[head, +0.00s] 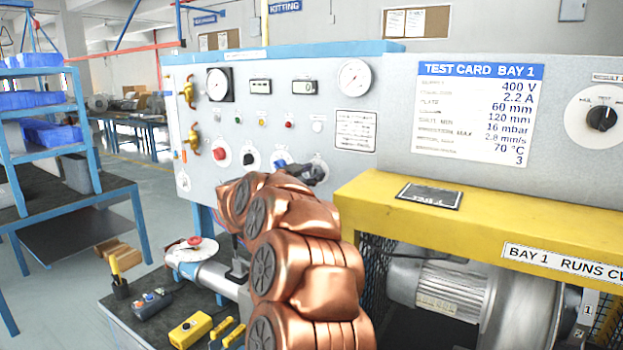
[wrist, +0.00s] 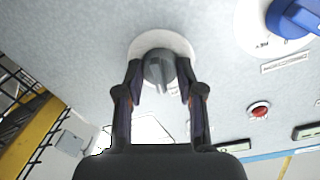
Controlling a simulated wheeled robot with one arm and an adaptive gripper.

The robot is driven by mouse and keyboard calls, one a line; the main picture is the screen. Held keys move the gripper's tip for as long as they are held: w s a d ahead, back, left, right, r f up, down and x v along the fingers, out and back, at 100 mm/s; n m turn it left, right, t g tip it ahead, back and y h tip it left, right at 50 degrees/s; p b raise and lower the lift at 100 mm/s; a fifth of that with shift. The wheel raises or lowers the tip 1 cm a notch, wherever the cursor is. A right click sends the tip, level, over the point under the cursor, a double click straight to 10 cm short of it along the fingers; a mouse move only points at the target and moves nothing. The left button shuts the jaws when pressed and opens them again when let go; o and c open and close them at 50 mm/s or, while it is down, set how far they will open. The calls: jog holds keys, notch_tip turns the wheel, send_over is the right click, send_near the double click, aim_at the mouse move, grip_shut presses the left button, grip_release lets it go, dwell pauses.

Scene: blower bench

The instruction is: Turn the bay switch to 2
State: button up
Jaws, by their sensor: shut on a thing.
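My gripper (head: 314,172) is at the lower right of the grey control panel (head: 283,97). In the wrist view my gripper (wrist: 159,80) has its two dark fingers on either side of a grey rotary knob (wrist: 158,66), shut on it. The knob sits on a round white dial plate (wrist: 146,43). Its pointer direction and any position numbers cannot be read. In the head view my gripper and copper-coloured arm mostly hide this knob; part of its pale dial shows. I see no readable label naming it as the bay switch.
A blue knob (wrist: 296,17) is beside the held knob; a red button (wrist: 259,110) is also near. A black knob (head: 601,117) is at far right, by the test card (head: 477,112). A yellow beam (head: 400,215) lies close right of my arm.

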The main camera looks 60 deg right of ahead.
jog(key=shift+m, duration=0.6)
jog(key=shift+r+b, duration=0.1)
jog(key=shift+b, duration=0.2)
jog(key=o, duration=1.2)
jog(key=shift+c, duration=0.2)
jog(key=a, duration=1.2)
jog(key=shift+r, duration=0.25)
jog(key=shift+w, duration=0.1)
